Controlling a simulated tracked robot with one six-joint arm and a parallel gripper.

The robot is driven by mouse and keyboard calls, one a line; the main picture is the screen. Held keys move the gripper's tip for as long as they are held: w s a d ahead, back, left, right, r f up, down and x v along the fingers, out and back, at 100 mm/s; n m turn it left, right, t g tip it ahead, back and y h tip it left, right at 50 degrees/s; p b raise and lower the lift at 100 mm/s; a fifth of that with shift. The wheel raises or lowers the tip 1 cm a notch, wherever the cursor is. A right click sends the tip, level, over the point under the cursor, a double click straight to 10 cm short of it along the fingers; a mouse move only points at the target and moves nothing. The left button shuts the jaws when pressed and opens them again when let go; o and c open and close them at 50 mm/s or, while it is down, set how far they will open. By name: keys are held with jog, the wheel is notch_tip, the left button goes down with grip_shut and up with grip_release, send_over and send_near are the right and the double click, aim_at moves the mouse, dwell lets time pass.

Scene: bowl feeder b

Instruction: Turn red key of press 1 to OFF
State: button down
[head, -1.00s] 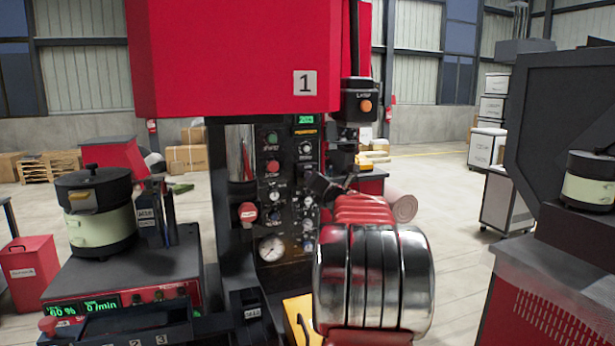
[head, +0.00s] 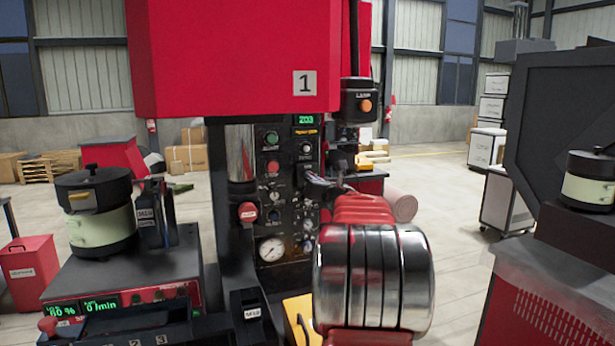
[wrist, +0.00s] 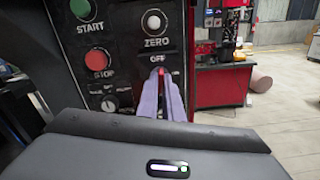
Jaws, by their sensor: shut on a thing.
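Press 1 (head: 235,60) stands ahead with its dark control panel (head: 287,222) facing me. In the wrist view, the red key (wrist: 161,70) shows as a small red bit directly below the OFF label. My gripper (wrist: 161,76) has its two purple fingers shut on the key, and they hide most of it. The visible red bit lies upright, in line with the label; its exact angle is hard to tell. In the head view, my gripper (head: 312,179) is at the panel's right edge, partly behind my arm, and the key is hidden there.
Beside the key are the green START button (wrist: 80,8), the red STOP button (wrist: 96,61) and the white ZERO knob (wrist: 154,22). A lamp box (head: 360,101) hangs above right of my gripper. A bowl feeder (head: 100,222) stands left. Open floor lies to the right.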

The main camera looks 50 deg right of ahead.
jog(key=shift+s+d+f, duration=0.1)
jog(key=shift+f, duration=0.1)
jog(key=n, duration=0.3)
jog(key=shift+n, duration=0.3)
jog(key=c, duration=1.8)
grip_release()
jog(key=shift+r, duration=0.15)
jog(key=shift+c, duration=0.2)
jog(key=v, duration=0.7)
